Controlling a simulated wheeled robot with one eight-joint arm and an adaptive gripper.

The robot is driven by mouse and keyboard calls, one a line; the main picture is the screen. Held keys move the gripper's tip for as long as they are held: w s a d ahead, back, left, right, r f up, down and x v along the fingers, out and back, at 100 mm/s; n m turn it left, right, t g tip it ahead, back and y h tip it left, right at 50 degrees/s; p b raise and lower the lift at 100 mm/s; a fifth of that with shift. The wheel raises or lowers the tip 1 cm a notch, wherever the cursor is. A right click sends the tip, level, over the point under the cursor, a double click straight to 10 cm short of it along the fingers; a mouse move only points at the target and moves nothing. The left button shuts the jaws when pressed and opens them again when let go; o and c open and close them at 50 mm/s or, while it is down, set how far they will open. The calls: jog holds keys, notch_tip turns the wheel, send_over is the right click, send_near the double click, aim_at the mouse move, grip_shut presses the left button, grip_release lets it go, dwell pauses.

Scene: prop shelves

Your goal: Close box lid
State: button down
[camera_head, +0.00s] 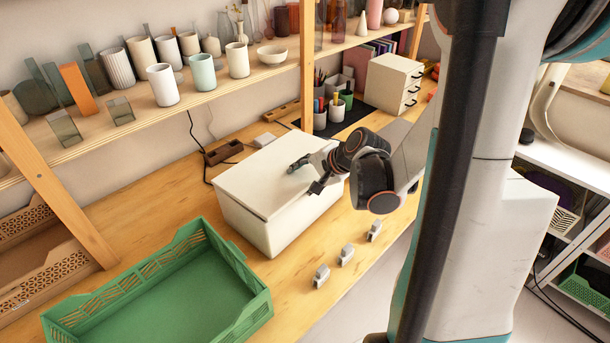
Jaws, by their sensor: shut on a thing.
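A white box (290,229) stands on the wooden table near the middle of the view. Its white lid (262,182) lies over the top, almost level. I cannot tell whether it is fully flush at the right edge. My gripper (305,178) is at the lid's right edge, reaching in from the right. One finger is over the top of the lid and the other is by the edge. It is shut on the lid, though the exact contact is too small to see. The box's right end is partly hidden by my gripper.
A green crate (243,319) stands front left, near the box. Several small grey items (346,254) lie along the table's front edge. A shelf with cups (163,84) runs behind. A drawer unit (390,82) and pen cups (337,108) stand behind my arm.

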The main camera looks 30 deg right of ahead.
jog(key=shift+f, duration=0.15)
jog(key=c, duration=1.6)
grip_release()
jog(key=shift+w, duration=0.1)
jog(key=shift+c, duration=0.2)
jog(key=shift+w+a, duration=0.1)
jog(key=shift+r, duration=0.2)
jog(key=shift+s+d+r, duration=0.15)
jog(key=shift+s+d, duration=0.05)
jog(key=v, duration=0.7)
jog(key=shift+s, duration=0.2)
jog(key=shift+a+r, duration=0.1)
